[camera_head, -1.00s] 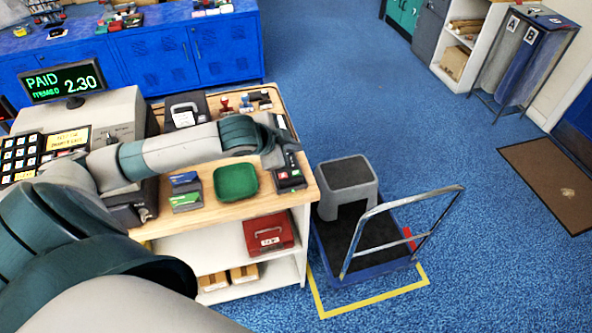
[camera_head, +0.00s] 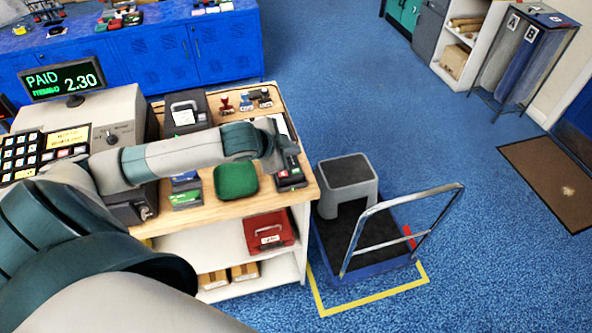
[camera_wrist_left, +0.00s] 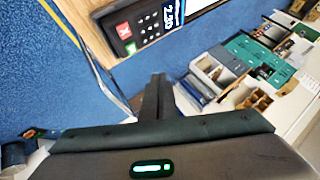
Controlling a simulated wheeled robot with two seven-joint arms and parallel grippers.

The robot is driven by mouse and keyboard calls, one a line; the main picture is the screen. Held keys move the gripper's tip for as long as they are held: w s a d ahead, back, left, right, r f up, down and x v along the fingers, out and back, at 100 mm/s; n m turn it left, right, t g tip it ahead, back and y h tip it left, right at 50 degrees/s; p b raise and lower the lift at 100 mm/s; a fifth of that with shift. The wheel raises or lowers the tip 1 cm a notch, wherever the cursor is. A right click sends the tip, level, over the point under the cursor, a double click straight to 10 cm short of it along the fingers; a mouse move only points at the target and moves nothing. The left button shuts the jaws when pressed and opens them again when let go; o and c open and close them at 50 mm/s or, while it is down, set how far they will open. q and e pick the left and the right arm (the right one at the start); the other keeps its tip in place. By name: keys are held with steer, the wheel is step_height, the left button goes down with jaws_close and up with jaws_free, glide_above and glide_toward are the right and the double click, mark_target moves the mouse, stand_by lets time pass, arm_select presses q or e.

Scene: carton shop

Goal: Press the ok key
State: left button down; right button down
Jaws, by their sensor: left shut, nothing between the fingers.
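A dark card terminal (camera_head: 291,180) lies at the right end of the wooden counter. It also shows at the top of the left wrist view (camera_wrist_left: 150,18), with a lit display, a red X key (camera_wrist_left: 123,30) and a green key (camera_wrist_left: 130,48) at one end. The ok lettering is too small to read. My left gripper (camera_head: 284,150) is over the terminal's far end in the head view, partly covering it. In the wrist view its dark fingers (camera_wrist_left: 158,88) are together and empty, and appear just off the terminal's keyed end. Contact cannot be told. My right gripper is not in view.
A green tray (camera_head: 236,181) and small card boxes (camera_head: 186,198) lie left of the terminal. A trolley (camera_head: 365,268) with a grey stool stands right of the counter.

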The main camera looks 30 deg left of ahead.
mark_target(293, 173)
arm_select(q)
steer(key=shift+f+b, duration=0.65)
steer(key=shift+f, duration=2.2)
steer(key=shift+f, duration=0.8)
stand_by(0.6)
steer(key=shift+r, duration=0.15)
steer(key=shift+r+p, duration=0.65)
steer(key=shift+r, duration=0.05)
stand_by(0.3)
steer(key=shift+r, duration=2.5)
